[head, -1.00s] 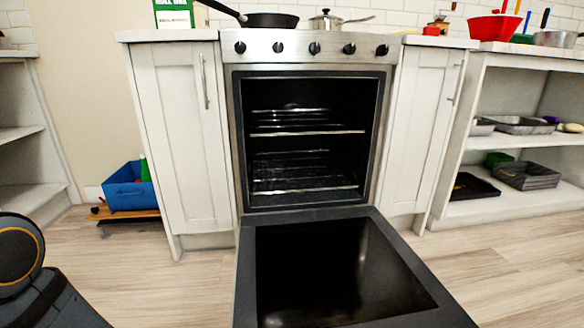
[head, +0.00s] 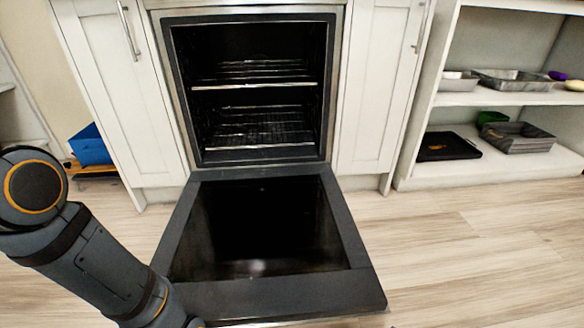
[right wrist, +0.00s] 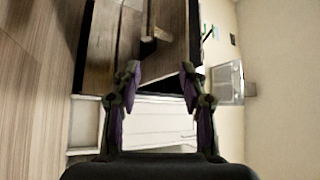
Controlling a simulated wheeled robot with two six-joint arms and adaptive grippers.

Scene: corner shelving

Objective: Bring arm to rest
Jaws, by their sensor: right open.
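In the head view my left arm (head: 95,262) comes in from the left and runs down past the lower edge, beside the near left corner of the open oven door. Its gripper is out of the picture. My right arm does not show in the head view. In the right wrist view my right gripper (right wrist: 160,80) is open, with its two fingers apart and nothing visible between them. Behind the fingers are brown wooden panels (right wrist: 170,35) and a white surface (right wrist: 150,112), seen sideways.
The oven (head: 250,95) stands open, its door (head: 290,298) folded down low over the floor. Open shelving (head: 510,167) with trays is at the right. A blue bin (head: 90,146) stands at the left. The wooden floor (head: 460,245) at the right is clear.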

